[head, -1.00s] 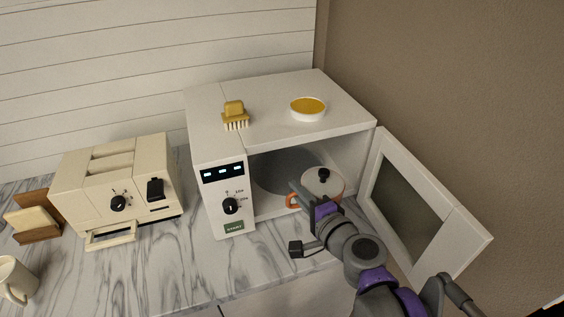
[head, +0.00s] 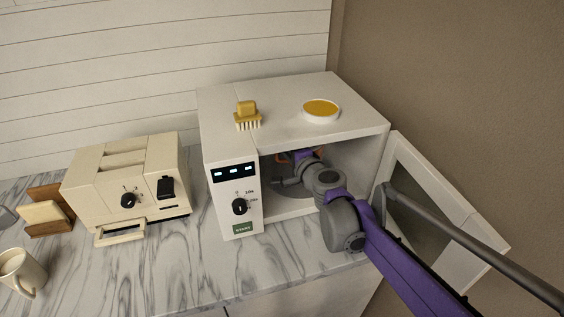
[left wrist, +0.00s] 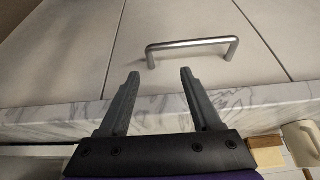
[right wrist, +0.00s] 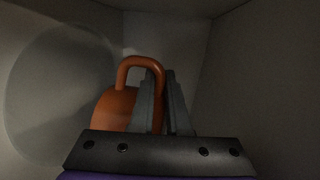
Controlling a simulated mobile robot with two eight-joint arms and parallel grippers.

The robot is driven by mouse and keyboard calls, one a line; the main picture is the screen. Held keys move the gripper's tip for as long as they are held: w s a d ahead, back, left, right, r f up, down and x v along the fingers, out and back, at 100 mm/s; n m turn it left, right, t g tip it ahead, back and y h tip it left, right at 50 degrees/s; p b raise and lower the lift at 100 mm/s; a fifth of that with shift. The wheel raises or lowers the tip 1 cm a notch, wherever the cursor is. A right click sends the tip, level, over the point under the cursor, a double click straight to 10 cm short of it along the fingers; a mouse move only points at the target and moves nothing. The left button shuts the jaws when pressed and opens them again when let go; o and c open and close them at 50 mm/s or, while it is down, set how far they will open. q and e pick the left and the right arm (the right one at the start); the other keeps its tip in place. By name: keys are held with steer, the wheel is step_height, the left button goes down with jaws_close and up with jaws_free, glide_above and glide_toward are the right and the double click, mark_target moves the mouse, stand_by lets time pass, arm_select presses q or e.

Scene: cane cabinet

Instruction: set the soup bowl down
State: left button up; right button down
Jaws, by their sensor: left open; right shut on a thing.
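The orange soup bowl (right wrist: 113,108) is inside the microwave (head: 225,143), with its loop handle facing my right wrist camera. My right gripper (right wrist: 162,74) is shut on that handle. In the head view only bits of orange (head: 283,157) show past my right arm, under the microwave's top edge. I cannot tell whether the bowl touches the round plate (right wrist: 45,100) in the microwave. My left gripper (left wrist: 160,73) is open and empty, facing a metal handle (left wrist: 192,47) on a pale panel below the marble counter edge; it is outside the head view.
The microwave door (head: 440,205) stands open at the right, close beside my right arm. A brush (head: 247,114) and a yellow-filled white dish (head: 321,110) sit on the microwave. A toaster (head: 125,185) and a mug (head: 20,272) stand left. The front counter is clear.

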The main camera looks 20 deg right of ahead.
mark_target(282, 161)
steer(key=shift+w+f+b, duration=0.15)
steer(key=shift+w+f, duration=0.2)
steer(key=shift+f, duration=0.7)
steer(key=shift+w+f+b, duration=0.15)
steer(key=shift+w+f, duration=0.25)
steer(key=shift+f, duration=0.65)
steer(key=shift+w+f+b, duration=0.15)
steer(key=shift+w+f, duration=0.2)
steer(key=shift+f, duration=0.7)
steer(key=shift+w+f, duration=0.2)
steer(key=shift+f, duration=0.15)
steer(key=shift+f, duration=0.1)
steer(key=c, duration=0.9)
jaws_free()
